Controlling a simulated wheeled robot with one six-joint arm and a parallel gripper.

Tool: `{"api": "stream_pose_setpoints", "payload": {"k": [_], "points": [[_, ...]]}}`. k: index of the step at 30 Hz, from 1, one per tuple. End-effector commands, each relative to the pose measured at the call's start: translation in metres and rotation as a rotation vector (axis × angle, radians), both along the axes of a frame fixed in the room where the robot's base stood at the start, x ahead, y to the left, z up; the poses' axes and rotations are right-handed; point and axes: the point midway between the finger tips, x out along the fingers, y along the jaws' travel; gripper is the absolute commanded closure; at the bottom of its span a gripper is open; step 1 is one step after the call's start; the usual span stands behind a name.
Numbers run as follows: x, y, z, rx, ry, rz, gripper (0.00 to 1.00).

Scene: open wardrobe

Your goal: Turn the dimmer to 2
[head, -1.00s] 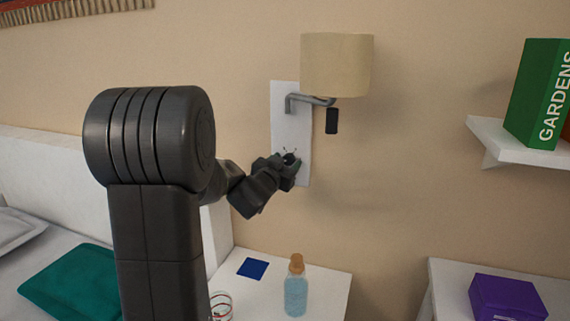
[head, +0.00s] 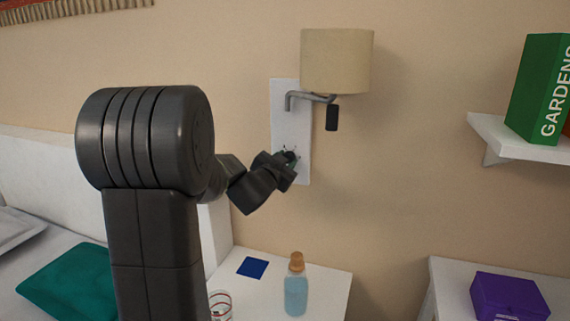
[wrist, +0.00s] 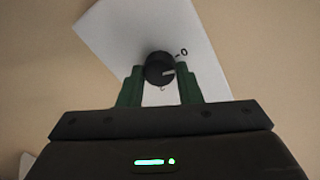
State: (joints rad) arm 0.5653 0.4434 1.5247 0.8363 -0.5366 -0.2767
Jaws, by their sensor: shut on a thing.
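The dimmer is a round black knob (wrist: 159,68) on the white wall plate (head: 290,112) below the lamp. In the wrist view it sits between the two green fingers of my gripper (wrist: 160,76), which is shut on it. A pale pointer line on the knob points right, a little below the printed 0 (wrist: 183,52). Another mark just below the knob is too small to read surely. In the head view my gripper (head: 290,157) is at the lower part of the plate and hides most of the knob.
The beige lamp shade (head: 337,62) and a black hanging piece (head: 332,118) are above right of my gripper. A blue bottle (head: 296,291) with a cork stands on the nightstand (head: 325,283) below. A shelf (head: 520,142) juts out at right.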

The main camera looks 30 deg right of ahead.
Motion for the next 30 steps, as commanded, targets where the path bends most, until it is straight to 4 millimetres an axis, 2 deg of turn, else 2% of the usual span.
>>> {"api": "stream_pose_setpoints", "payload": {"k": [30], "points": [[-0.0021, -0.0014, -0.0025, 0.604, -0.756, -0.001, 0.91]]}}
